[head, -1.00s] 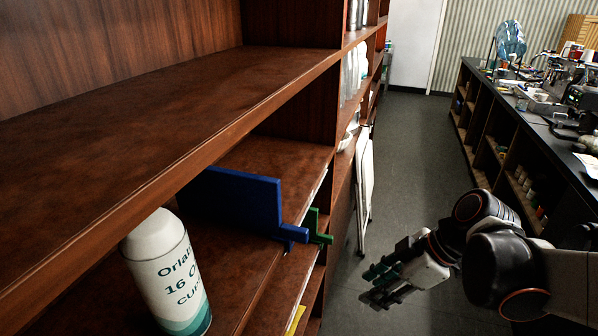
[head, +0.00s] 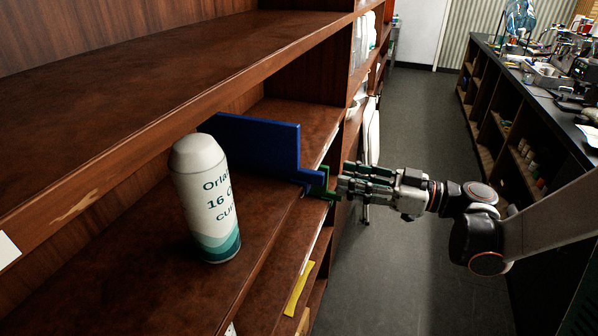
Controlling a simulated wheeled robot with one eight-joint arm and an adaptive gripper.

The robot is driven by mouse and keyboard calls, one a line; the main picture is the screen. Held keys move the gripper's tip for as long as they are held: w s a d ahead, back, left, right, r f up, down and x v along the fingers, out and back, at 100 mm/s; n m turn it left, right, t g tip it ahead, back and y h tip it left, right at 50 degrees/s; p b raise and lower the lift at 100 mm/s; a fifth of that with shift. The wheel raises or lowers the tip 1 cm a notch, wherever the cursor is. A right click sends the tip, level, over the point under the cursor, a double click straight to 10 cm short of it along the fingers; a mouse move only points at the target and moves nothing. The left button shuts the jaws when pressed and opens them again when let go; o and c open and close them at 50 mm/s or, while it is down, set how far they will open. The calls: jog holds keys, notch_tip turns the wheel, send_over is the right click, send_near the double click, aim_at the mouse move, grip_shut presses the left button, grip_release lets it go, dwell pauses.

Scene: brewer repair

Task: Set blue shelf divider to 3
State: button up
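The blue shelf divider (head: 262,143) stands upright on the middle shelf, with its narrow tab (head: 309,176) reaching the front edge. My gripper (head: 343,183) is in the aisle just right of the tab and the green piece, pointing left at the shelf edge. Its fingers look spread apart, with nothing seen between them. I cannot tell whether a fingertip touches the green piece. No number marks are readable on the shelf edge.
A white and teal labelled cup stack (head: 207,200) stands on the shelf, left of the divider. A yellow strip (head: 298,290) is on the lower shelf edge. The aisle floor (head: 415,125) is clear; a dark counter (head: 540,90) lines the right.

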aim_at(300, 169)
jog(key=b+x, duration=0.2)
jog(key=x, duration=0.9)
jog(key=shift+w+a, duration=0.1)
jog(key=shift+a, duration=0.25)
jog(key=shift+w, duration=0.1)
grip_shut()
